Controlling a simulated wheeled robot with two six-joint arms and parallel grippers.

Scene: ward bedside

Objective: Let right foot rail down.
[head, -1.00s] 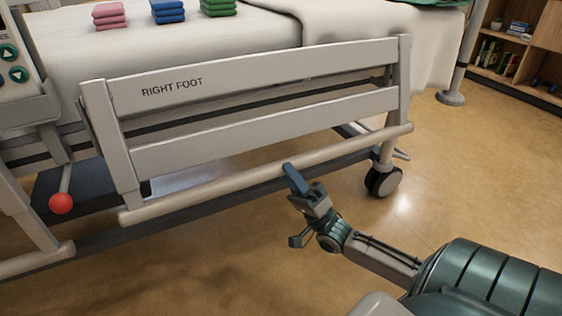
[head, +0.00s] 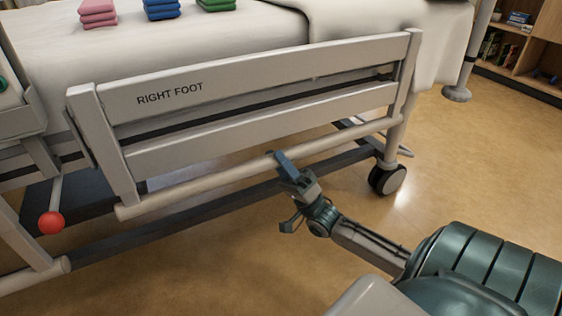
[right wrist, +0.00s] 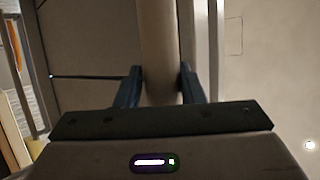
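The right foot rail (head: 255,94) is a pale slatted panel labelled "RIGHT FOOT" on the bed's near side. It stands upright, with a round tube (head: 190,190) along its lower edge. My right gripper (head: 280,160) is at the middle of this tube. In the right wrist view the tube (right wrist: 159,45) runs between the two dark blue fingers (right wrist: 160,86), which sit close against its sides. The gripper looks shut on it. A lever with a red ball knob (head: 51,222) hangs left of the rail. My left gripper is not in view.
Pink (head: 97,13), blue (head: 161,9) and green (head: 216,4) folded cloths lie on the mattress. A bed caster (head: 387,178) stands right of my gripper. A shelf (head: 520,50) stands at the far right.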

